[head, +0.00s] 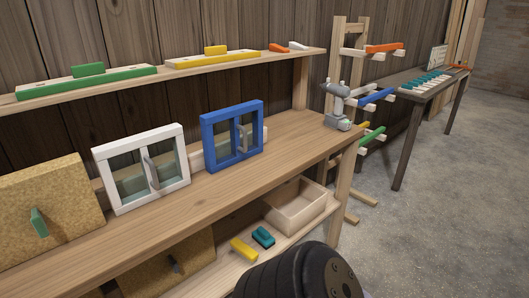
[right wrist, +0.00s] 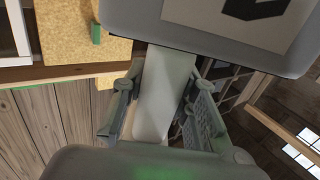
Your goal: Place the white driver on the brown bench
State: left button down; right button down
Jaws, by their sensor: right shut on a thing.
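My right gripper (right wrist: 163,108) shows in the right wrist view, shut on a pale grey-white handle-like part (right wrist: 162,85), which looks like the white driver. A large grey block with a white label (right wrist: 240,15) lies across the top of that view. In the head view, a light brown wooden workbench (head: 270,170) runs along the wall. A darker brown bench (head: 402,135) stands farther back at the right. A grey driver (head: 338,108) stands upright on the workbench's right end. Neither gripper shows in the head view.
The workbench holds a white-framed window (head: 128,142), a blue-framed window (head: 232,107) and a cork board (head: 45,195). A shelf above carries green and yellow floats. A wooden tray (head: 310,205) sits below. Teal pieces (head: 425,83) cover part of the dark bench. Grey floor is open in front.

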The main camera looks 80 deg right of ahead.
aim_at(310, 134)
jog(key=k+l+z, duration=0.15)
jog(key=l+z, duration=0.15)
jog(key=k+l+z, duration=0.25)
jog(key=l, duration=0.25)
jog(key=l+z, duration=0.3)
jog(key=l, duration=0.15)
jog(key=l+z, duration=0.25)
jog(key=l, duration=1.15)
jog(key=k+l+z, duration=0.1)
jog(key=l, duration=0.9)
